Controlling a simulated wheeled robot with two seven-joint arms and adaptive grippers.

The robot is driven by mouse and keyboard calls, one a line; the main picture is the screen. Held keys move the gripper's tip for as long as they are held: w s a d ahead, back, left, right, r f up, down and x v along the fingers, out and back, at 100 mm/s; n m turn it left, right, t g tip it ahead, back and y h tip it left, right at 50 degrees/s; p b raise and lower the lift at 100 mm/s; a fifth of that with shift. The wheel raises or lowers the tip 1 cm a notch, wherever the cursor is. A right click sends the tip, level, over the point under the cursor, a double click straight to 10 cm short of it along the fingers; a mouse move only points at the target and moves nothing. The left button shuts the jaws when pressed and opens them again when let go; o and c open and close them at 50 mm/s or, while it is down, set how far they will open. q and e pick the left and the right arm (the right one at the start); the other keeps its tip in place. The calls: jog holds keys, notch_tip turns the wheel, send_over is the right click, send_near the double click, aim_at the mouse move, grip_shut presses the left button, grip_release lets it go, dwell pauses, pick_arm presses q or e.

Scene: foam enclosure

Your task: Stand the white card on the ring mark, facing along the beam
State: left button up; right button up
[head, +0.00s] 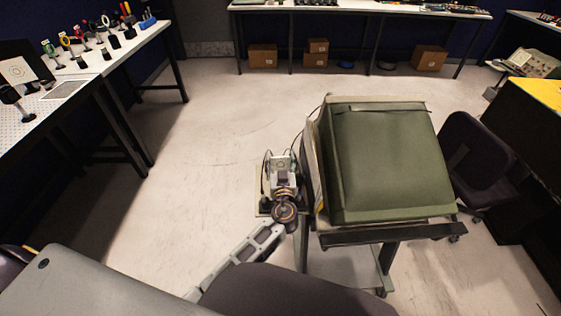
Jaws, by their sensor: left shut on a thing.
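My left gripper (281,163) is low beside the left side of the green foam enclosure (385,160). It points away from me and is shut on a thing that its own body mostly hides. A pale flat piece (259,187) shows behind and to the left of the wrist; I cannot tell whether it is the white card or is held. No ring mark for standing the card and no beam can be made out. My right gripper is out of view.
The enclosure stands on a dark-framed wheeled cart (390,238). A dark chair (478,160) is to its right. A table with optics parts (75,65) is at left. A bench (350,9) with cardboard boxes (262,56) under it is at the back. The floor between is clear.

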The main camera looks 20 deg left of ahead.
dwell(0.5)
pick_arm(q)
jog(key=o, duration=1.4)
jog(key=shift+f, duration=0.1)
jog(key=shift+o, duration=0.2)
